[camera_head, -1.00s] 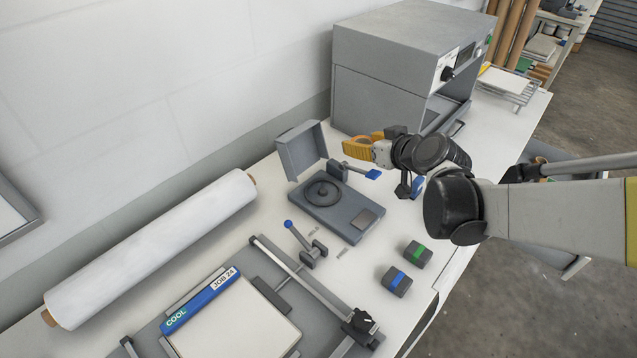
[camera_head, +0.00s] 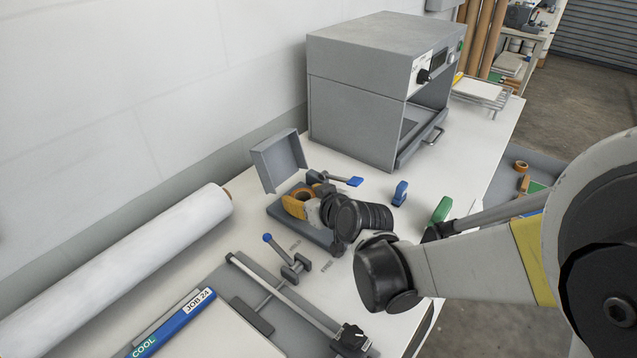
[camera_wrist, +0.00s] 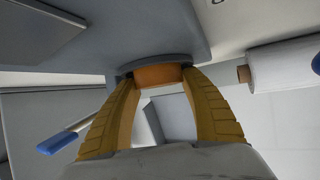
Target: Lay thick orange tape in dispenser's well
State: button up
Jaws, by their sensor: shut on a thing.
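The orange tape roll (camera_head: 306,191) is in my gripper (camera_head: 300,204), whose yellow fingers are shut on it. In the wrist view the orange tape (camera_wrist: 158,76) shows between the two fingertips (camera_wrist: 157,70), against the grey dispenser surface. The grey dispenser (camera_head: 284,214) lies under my gripper, its hinged cover (camera_head: 280,162) standing open behind. The tape is over the round well area, low at the dispenser. My gripper and wrist hide the well, so I cannot tell whether the tape touches its floor.
A blue-tipped lever (camera_head: 345,181) stands just behind the dispenser. The grey press (camera_head: 375,85) is further back. A white roll (camera_head: 130,255) lies left, and a clamp with a blue knob (camera_head: 285,258) is in front. Blue (camera_head: 400,193) and green (camera_head: 441,210) blocks sit right.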

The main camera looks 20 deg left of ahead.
jog(key=o, duration=1.1)
jog(key=shift+f, duration=0.1)
jog(key=shift+s+d+r, duration=0.2)
jog(key=shift+d+r, duration=0.05)
jog(key=shift+r, duration=0.15)
jog(key=p+v, duration=0.4)
jog(key=v, duration=0.7)
jog(key=shift+s+d, duration=0.1)
jog(key=shift+d, duration=0.1)
jog(key=s+d+r+m+h, duration=0.1)
jog(key=s+d+m+h, duration=0.2)
jog(key=d, duration=0.9)
jog(key=s+d+r+m+h, duration=0.1)
jog(key=s+d+m+h, duration=0.2)
jog(key=d, duration=0.9)
jog(key=s+d+r+m+h, duration=0.1)
jog(key=s+d+m+h, duration=0.2)
jog(key=d, duration=0.9)
jog(key=shift+s+r+m+g, duration=0.3)
jog(key=shift+s+r+m, duration=0.05)
jog(key=shift+s+m, duration=0.25)
jog(key=shift+d, duration=0.15)
